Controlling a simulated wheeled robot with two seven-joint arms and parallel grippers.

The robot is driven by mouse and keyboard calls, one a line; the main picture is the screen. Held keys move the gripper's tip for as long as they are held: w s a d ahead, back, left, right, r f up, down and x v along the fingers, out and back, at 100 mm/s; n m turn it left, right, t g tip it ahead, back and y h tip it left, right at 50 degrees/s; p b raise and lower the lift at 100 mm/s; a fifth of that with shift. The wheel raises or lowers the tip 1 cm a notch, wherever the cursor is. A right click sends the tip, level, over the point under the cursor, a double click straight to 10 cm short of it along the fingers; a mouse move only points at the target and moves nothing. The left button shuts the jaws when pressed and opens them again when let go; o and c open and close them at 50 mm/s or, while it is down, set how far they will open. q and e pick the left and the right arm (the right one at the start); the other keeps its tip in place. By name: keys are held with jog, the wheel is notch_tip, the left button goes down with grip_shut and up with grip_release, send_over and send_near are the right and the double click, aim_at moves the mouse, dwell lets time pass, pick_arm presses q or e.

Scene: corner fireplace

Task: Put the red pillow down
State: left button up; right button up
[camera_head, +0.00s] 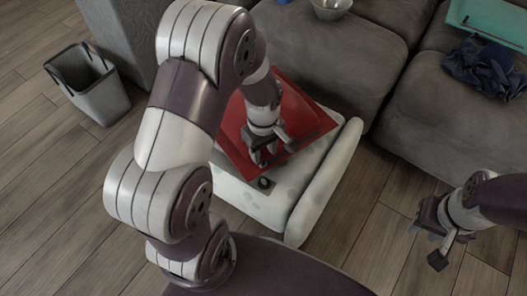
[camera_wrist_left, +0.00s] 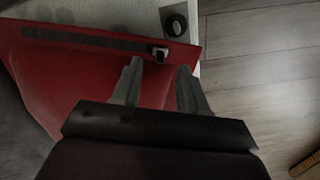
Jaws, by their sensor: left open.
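The red pillow (camera_head: 292,112) lies on a low white padded piece (camera_head: 325,186) in front of the grey sofa. My left arm hides part of it. In the left wrist view the pillow (camera_wrist_left: 75,75) shows a dark strip along one edge. My left gripper (camera_head: 264,155) is at the pillow's near edge. Its two fingers stand apart in the left wrist view (camera_wrist_left: 160,72), one over the red cloth and one by the edge; I cannot tell if they touch it. My right gripper (camera_head: 428,243) is over the floor at the right, its fingers apart and empty.
A grey bin (camera_head: 90,88) stands on the wooden floor at the left. The sofa (camera_head: 335,50) holds a metal bowl (camera_head: 331,8), a dark blue cloth (camera_head: 484,68) and a teal tray-like thing (camera_head: 492,20). The floor between the white piece and my right gripper is clear.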

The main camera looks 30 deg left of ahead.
pick_arm(q)
notch_tip(320, 180, up, 8)
jog(key=p, duration=0.3)
jog(key=s+d+r+m+t, duration=0.1)
jog(key=s+d+r+m, duration=0.35)
jog(key=m, duration=0.85)
notch_tip(320, 180, up, 44)
jog(key=s+a+p, duration=0.1)
jog(key=s+p, duration=0.1)
jog(key=p, duration=4.2)
jog(key=shift+s+a+n, duration=0.15)
jog(key=shift+a+n, duration=0.05)
jog(key=shift+n, duration=0.1)
pick_arm(e)
notch_tip(320, 180, up, 48)
jog(key=shift+r, duration=0.2)
